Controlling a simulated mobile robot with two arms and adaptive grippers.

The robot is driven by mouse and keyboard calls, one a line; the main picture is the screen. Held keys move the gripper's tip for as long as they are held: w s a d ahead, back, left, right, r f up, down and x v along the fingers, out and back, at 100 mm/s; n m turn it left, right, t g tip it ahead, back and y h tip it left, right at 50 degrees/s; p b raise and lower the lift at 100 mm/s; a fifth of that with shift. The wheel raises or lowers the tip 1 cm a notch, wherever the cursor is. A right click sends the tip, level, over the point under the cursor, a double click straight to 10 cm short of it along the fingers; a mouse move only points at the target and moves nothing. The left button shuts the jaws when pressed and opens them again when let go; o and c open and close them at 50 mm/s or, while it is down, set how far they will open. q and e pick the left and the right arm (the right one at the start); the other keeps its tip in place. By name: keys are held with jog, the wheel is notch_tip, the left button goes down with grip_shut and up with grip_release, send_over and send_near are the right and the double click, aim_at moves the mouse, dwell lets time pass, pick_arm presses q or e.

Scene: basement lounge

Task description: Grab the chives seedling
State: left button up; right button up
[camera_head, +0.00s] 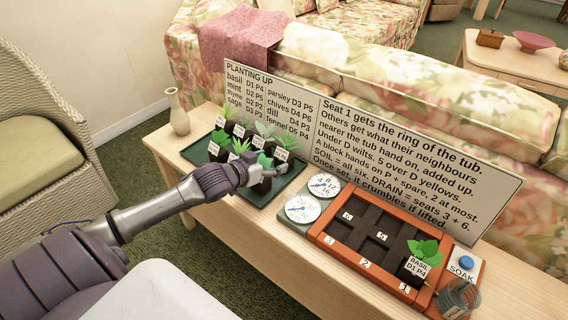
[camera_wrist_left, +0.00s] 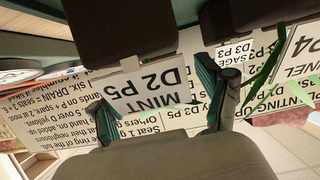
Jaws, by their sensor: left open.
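Several seedlings in dark soil blocks with white labels stand in a dark green tray (camera_head: 290,186). Their labels are too small to read in the head view, so I cannot tell for certain which is chives. My left gripper (camera_head: 256,173) is open at the tray's front right, by a broad-leaved seedling. In the left wrist view, the open fingers (camera_wrist_left: 165,102) lie either side of a label reading MINT D2 P5 (camera_wrist_left: 145,90), upside down, on a dark block (camera_wrist_left: 130,28). My right gripper is out of view.
A sign (camera_head: 415,165) stands behind the tray. Two dials (camera_head: 303,208) and an orange planter (camera_head: 325,240), holding a basil seedling (camera_head: 425,250) at its right end, stand to the right. A blue SOAK button (camera_head: 467,263) is beside it. A vase (camera_head: 177,112) stands left.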

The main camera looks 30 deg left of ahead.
aim_at(282, 158)
pick_arm(q)
jog(key=b+x, duration=0.1)
jog(key=x, duration=0.2)
jog(key=shift+w+f, duration=0.3)
jog(key=shift+w+d+f+b, duration=0.15)
jog(key=shift+w+b, duration=0.15)
jog(key=shift+w, duration=0.2)
jog(key=shift+c, duration=0.2)
jog(key=c, duration=1.2)
